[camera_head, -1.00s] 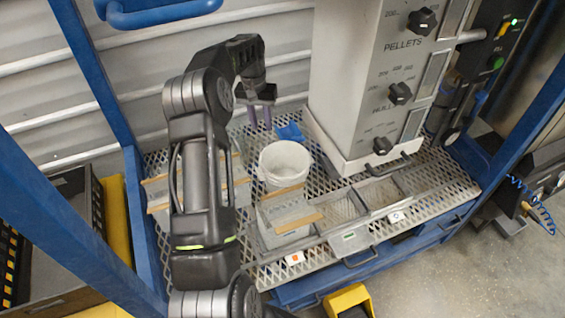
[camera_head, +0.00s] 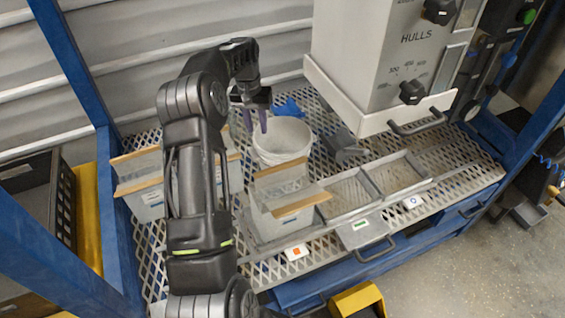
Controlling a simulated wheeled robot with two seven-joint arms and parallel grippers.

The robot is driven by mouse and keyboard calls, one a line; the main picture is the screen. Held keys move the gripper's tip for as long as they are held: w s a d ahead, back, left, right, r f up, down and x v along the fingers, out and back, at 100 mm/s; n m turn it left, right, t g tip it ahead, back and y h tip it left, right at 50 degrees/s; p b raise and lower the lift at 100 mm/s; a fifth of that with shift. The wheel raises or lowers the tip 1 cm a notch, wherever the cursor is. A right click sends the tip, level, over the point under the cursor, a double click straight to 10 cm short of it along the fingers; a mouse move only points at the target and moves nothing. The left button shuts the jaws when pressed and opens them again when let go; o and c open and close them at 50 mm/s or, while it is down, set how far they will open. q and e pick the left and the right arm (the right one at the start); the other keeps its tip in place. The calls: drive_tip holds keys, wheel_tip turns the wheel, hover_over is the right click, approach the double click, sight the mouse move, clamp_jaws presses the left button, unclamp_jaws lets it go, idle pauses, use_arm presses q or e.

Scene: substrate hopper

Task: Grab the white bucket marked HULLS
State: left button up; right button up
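A white bucket (camera_head: 281,140) stands upright on the perforated metal deck, behind the clear bins. No HULLS marking on it can be read from here. My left gripper (camera_head: 256,122) hangs from the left arm at the bucket's left rim, fingers pointing down. Its two purplish fingertips are apart with a gap between them. In this view they overlap the bucket's upper left edge; whether they touch it cannot be told. The bucket's lower front is partly hidden by a bin. My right gripper is not in view.
A grey hopper column (camera_head: 350,60) labelled HULLS stands right of the bucket. Clear bins with wooden strips (camera_head: 290,190) stand in front, and another bin (camera_head: 140,190) is at left. A blue item (camera_head: 289,107) lies behind the bucket. Blue frame posts (camera_head: 75,65) flank the deck (camera_head: 455,165).

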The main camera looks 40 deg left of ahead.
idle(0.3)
use_arm(q)
drive_tip(key=shift+f, duration=1.3)
wheel_tip(320, 180, down, 5)
drive_tip(key=shift+f+b, duration=0.1)
drive_tip(key=shift+b, duration=0.35)
drive_tip(key=shift+c, duration=0.2)
clamp_jaws()
idle(0.8)
